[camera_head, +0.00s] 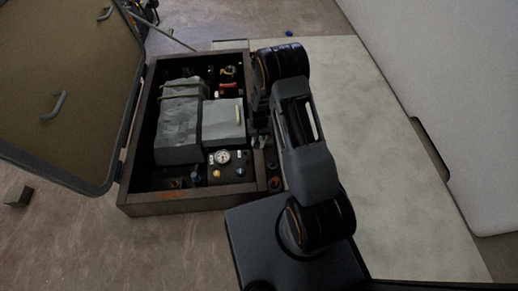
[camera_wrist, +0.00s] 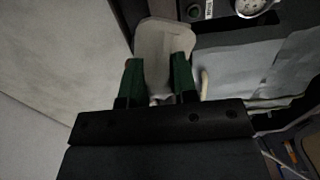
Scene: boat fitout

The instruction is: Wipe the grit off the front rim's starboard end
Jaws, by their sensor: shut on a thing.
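My gripper (camera_wrist: 157,62) has two green fingers, shut on a pale, rounded, flat pad (camera_wrist: 165,38) that sticks out beyond the fingertips. In the wrist view the pad is over or beside a dark edge of the box; whether it touches cannot be told. In the head view my arm hides most of the gripper, which is by the box's right side. The open box has a dark brown rim; its near rim (camera_head: 215,193) runs across the front with an orange-brown mark toward its left. Grit cannot be made out clearly.
Inside the box are grey blocks (camera_head: 182,120), a round gauge (camera_head: 222,157) that also shows in the wrist view (camera_wrist: 250,7), and small coloured knobs. An open lid or hatch (camera_head: 75,90) stands at the left. A pale panel (camera_head: 385,150) lies to the right, beside a white wall.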

